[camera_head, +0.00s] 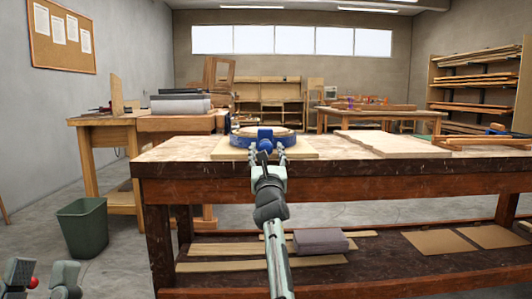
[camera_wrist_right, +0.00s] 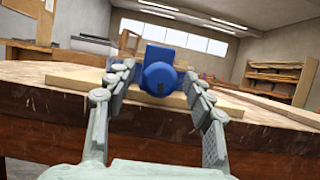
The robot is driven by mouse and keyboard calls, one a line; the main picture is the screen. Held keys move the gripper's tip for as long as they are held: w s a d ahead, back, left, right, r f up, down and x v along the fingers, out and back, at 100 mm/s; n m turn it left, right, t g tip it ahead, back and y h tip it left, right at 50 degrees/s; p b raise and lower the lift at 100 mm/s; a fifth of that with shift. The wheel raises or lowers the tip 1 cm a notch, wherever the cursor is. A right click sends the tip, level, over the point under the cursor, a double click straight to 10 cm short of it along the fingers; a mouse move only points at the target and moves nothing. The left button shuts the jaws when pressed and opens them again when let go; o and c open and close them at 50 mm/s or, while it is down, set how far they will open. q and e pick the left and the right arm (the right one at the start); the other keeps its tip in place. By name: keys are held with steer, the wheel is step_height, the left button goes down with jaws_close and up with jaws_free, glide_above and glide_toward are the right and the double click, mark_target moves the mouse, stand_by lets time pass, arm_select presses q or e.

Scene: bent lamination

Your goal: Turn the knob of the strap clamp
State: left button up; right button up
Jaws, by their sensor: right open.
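The blue strap clamp (camera_head: 240,139) sits around a round pale wooden piece (camera_head: 262,130) on a light board (camera_head: 222,153) at the front of the workbench. Its blue knob (camera_head: 265,134) faces me; it also shows large in the right wrist view (camera_wrist_right: 160,78). My right gripper (camera_head: 267,153) is open, with one finger on each side of the knob. In the right wrist view the fingers (camera_wrist_right: 159,74) appear apart from the knob's sides; contact cannot be told. My left gripper (camera_head: 42,272) shows only partly at the lower left corner, away from the bench.
The wooden workbench (camera_head: 400,168) has pale boards (camera_head: 390,144) lying to the right of the clamp. Its lower shelf holds a grey block (camera_head: 320,241) and flat strips. A green bin (camera_head: 83,226) stands on the floor at left. The bench top left of the clamp is clear.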

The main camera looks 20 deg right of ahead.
steer(key=shift+w+d+r, duration=0.1)
steer(key=shift+w+r, duration=0.05)
steer(key=shift+w, duration=0.3)
steer(key=shift+c, duration=0.3)
